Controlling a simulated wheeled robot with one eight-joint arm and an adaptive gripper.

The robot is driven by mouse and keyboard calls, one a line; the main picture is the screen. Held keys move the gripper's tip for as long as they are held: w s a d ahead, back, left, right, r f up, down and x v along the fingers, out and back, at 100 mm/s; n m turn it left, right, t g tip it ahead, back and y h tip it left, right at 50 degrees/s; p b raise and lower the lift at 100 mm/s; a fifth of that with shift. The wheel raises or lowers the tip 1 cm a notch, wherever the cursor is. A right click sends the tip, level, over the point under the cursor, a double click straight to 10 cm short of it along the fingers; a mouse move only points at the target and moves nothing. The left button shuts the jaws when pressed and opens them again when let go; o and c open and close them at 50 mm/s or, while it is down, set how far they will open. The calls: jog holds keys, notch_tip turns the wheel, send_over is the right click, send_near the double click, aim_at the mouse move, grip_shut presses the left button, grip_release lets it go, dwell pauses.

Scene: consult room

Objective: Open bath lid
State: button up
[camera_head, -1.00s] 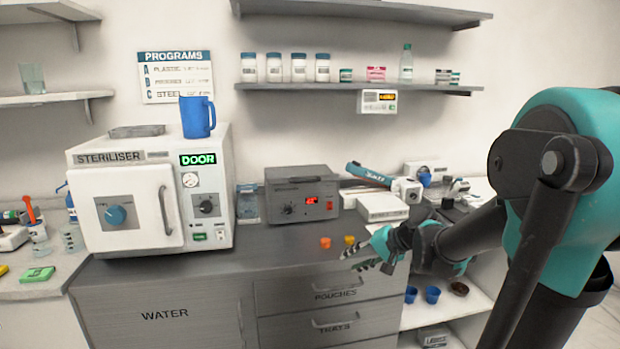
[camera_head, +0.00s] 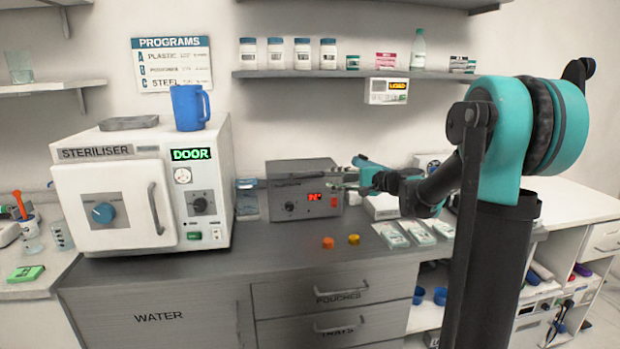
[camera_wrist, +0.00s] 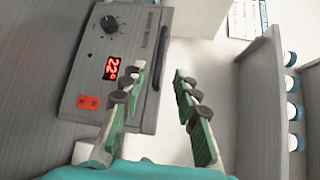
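The bath is a grey box (camera_head: 283,206) with a dial and a lit red display on the counter, right of the steriliser. Its lid (camera_head: 310,166) looks shut, with a dark handle (camera_head: 300,178) along the upper front. My gripper (camera_head: 343,181) is at the bath's upper right front. In the wrist view the bath's front (camera_wrist: 97,50) fills the left side, and my gripper (camera_wrist: 158,75) is open and empty. A dark bar (camera_wrist: 164,45) at the bath's edge shows between the green-padded fingers; I cannot tell whether they touch it.
The steriliser (camera_head: 110,205) stands left of the bath with a blue jug (camera_head: 190,107) on top. Orange (camera_head: 328,243) and yellow (camera_head: 354,239) small cups sit in front of the bath. Pouches (camera_head: 417,232) lie to the right. A shelf (camera_head: 350,74) with jars hangs above.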

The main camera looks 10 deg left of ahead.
aim_at(310, 176)
jog(key=x, duration=1)
grip_shut()
